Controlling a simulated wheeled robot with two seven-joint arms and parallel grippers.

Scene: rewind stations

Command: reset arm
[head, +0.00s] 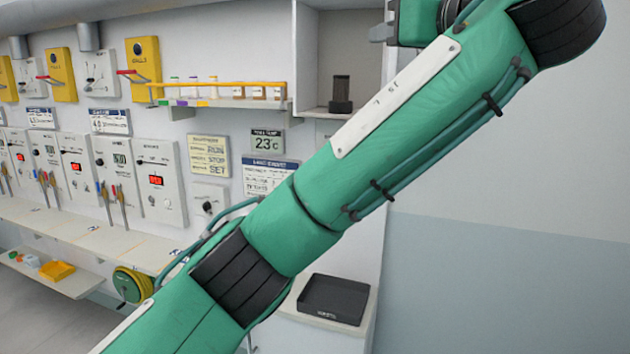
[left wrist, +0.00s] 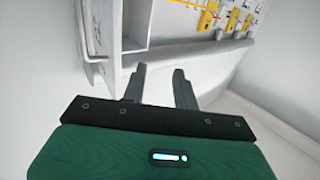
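My left arm, green with black joint bands, crosses the head view from the lower left to the upper right and bends back at the top. My left gripper (head: 384,24) shows only in part at the top edge, in front of the open wall cubby (head: 345,48). In the left wrist view my left gripper (left wrist: 160,78) has its two dark fingers apart with nothing between them. It is raised and touches nothing that I can see. My right gripper is in neither view.
A wall of panels with red displays (head: 155,181) and levers stands at the left. A shelf (head: 225,102) holds small jars. A black tray (head: 333,299) sits on a low counter, partly behind my arm. A green reel (head: 130,285) hangs below the bench. The right wall is bare.

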